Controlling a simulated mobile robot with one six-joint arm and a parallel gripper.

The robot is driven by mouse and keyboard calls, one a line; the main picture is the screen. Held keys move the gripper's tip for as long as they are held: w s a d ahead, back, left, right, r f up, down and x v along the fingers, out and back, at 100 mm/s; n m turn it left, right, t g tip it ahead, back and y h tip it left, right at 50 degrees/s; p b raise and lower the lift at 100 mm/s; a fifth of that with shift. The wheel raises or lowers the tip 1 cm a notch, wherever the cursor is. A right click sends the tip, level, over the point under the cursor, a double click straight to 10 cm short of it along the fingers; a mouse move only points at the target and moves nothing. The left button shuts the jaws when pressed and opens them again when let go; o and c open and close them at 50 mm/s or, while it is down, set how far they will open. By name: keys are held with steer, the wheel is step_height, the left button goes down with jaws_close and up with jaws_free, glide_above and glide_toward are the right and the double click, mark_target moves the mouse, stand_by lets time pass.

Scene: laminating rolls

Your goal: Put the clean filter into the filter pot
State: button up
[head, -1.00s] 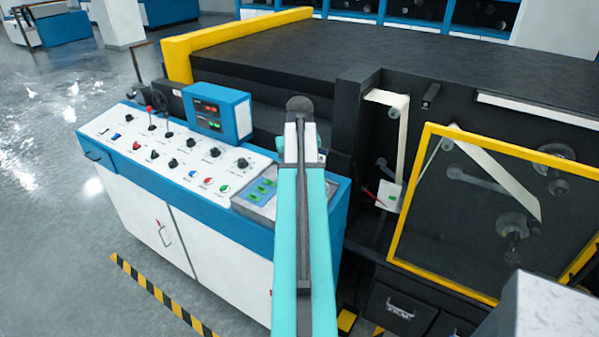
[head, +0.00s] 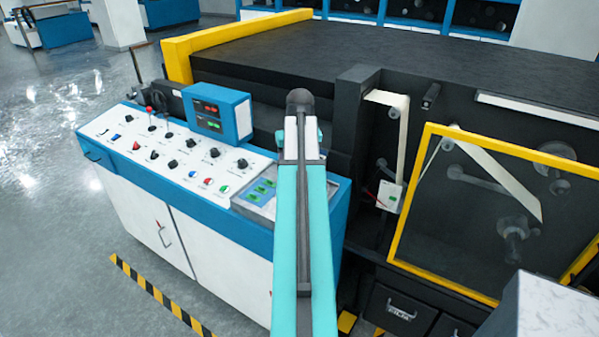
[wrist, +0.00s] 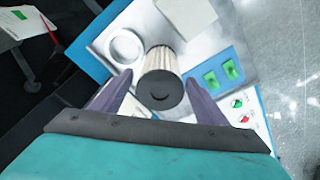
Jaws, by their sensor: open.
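In the wrist view, a filter (wrist: 160,62) with pale pleated sides and a dark round end cap is on the grey panel top. My gripper (wrist: 158,82) is open, with one purple finger on each side of the filter's near end. Gaps show between the fingers and the filter, so it is not gripped. A round white rim (wrist: 126,47), which looks like the filter pot, is just left of the filter. In the head view, my arm hides the filter and the pot, and my fingers cannot be made out.
A control console (head: 180,150) with knobs and a blue display box (head: 217,112) is left of my arm. A dark machine with a yellow-framed guard (head: 415,200) is at the right. Green buttons (wrist: 220,75) lie right of the filter.

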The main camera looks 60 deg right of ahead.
steer(key=shift+s+a+r+b, duration=0.2)
steer(key=shift+r+b, duration=0.15)
steer(key=shift+r, duration=1.3)
steer(key=shift+s+a+r+b, duration=0.15)
steer(key=shift+r+b, duration=0.2)
steer(key=shift+r, duration=1.25)
steer(key=shift+s+a+r+b, duration=0.2)
steer(key=shift+r+b, duration=0.15)
steer(key=shift+r, duration=1.3)
